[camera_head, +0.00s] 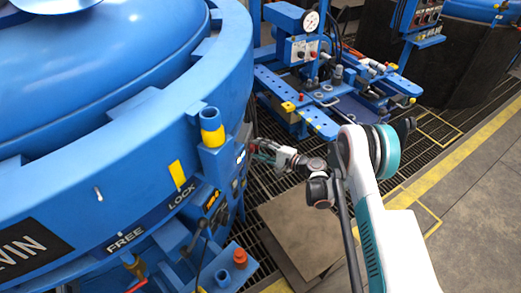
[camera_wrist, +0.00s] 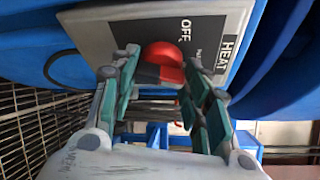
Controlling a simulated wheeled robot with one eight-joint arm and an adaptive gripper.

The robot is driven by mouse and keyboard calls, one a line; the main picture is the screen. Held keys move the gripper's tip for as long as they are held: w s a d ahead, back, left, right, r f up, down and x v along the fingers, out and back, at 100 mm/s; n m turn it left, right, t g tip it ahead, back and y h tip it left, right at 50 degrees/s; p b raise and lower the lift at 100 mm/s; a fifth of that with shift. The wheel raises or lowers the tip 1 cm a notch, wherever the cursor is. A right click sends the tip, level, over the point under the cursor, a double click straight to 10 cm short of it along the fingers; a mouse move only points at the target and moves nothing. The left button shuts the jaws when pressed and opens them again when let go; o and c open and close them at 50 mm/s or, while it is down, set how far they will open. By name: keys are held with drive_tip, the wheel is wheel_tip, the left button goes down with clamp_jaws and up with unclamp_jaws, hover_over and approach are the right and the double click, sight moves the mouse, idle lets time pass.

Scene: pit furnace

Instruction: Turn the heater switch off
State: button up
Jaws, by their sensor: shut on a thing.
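The heater switch is a red knob (camera_wrist: 164,53) on a grey panel (camera_wrist: 100,30) in the wrist view. The panel carries the words OFF and HEAT, turned sideways in this view. My gripper (camera_wrist: 162,62) has one green-padded finger on each side of the knob and is shut on it. The exact finger contact and the setting the knob points to are hard to tell. In the head view my gripper (camera_head: 262,150) reaches the side of the blue furnace (camera_head: 222,60), and the knob is hidden there.
A lower shelf with a red knob (camera_head: 240,257) juts out below. A blue bench (camera_head: 300,115) with a gauge stands behind. Grating and a brown plate (camera_head: 300,225) lie on the floor.

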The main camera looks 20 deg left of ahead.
drive_tip(key=o, duration=1.1)
drive_tip(key=shift+c, duration=0.2)
drive_tip(key=shift+d, duration=0.1)
drive_tip(key=v, duration=1.1)
drive_tip(key=shift+s+d, duration=0.15)
drive_tip(key=shift+d, duration=0.2)
